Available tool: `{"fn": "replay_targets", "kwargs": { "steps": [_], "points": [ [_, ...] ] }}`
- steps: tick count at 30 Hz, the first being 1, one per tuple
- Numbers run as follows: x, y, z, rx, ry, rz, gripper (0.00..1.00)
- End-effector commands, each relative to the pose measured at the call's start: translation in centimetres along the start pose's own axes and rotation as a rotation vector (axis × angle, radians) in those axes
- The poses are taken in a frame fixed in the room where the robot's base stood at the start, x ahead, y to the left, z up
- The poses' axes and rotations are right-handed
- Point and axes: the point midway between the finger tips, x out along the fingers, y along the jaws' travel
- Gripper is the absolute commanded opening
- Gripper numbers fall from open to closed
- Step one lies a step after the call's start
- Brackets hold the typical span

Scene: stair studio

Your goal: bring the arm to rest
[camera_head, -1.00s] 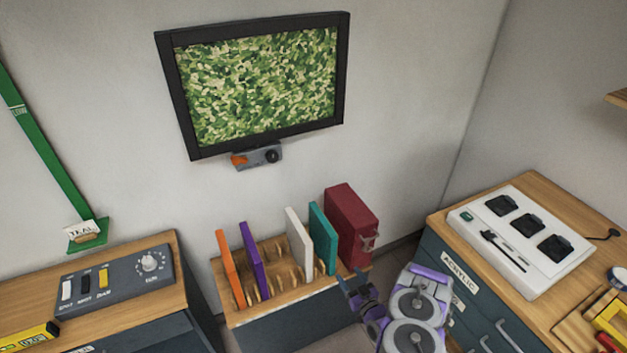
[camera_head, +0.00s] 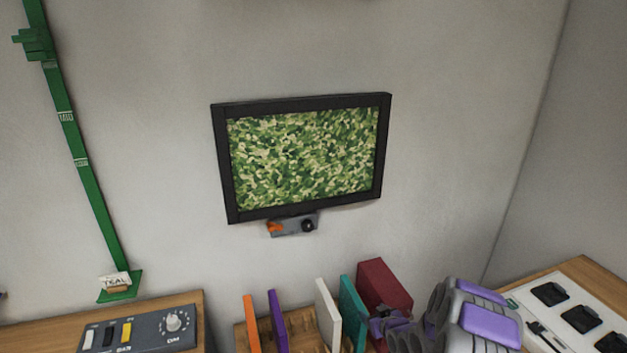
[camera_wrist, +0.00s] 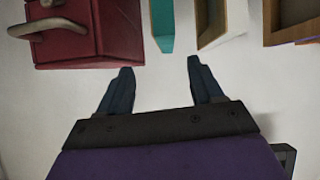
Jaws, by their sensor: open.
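My gripper (camera_wrist: 158,88) shows in the wrist view with its two dark fingers spread apart and nothing between them. In the head view my grey and purple arm is at the lower right, in front of the dark red box (camera_head: 384,286), and the fingers are hard to make out there. In the wrist view the red box (camera_wrist: 100,40) with its metal handle is at the upper left, beyond the fingers. A teal panel (camera_wrist: 162,22) is at the top middle. My gripper appears apart from both.
A wooden rack (camera_head: 300,325) holds orange, purple, white and teal panels. A framed camouflage picture (camera_head: 305,158) hangs above a small grey device (camera_head: 293,226). A control box (camera_head: 140,332) is at lower left, a white panel (camera_head: 560,300) at right. The wall between is bare.

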Motion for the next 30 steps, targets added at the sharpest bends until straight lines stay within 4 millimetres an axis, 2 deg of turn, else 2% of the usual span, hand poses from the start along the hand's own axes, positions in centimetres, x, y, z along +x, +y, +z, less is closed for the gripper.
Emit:
{"fn": "replay_targets", "kwargs": {
  "steps": [1, 6, 14, 21, 30],
  "points": [
    [-0.8, -0.1, -1.3, -0.004, -0.028, 0.003, 0.66],
    [-4.2, -0.7, -3.8, -0.002, -0.155, 0.017, 0.66],
    [-11.1, -2.1, -6.4, 0.016, -0.353, 0.044, 0.66],
    [-19.0, -4.0, -7.7, 0.053, -0.528, 0.072, 0.66],
    [-30.5, -7.5, -7.5, 0.12, -0.747, 0.099, 0.66]
  ]
}}
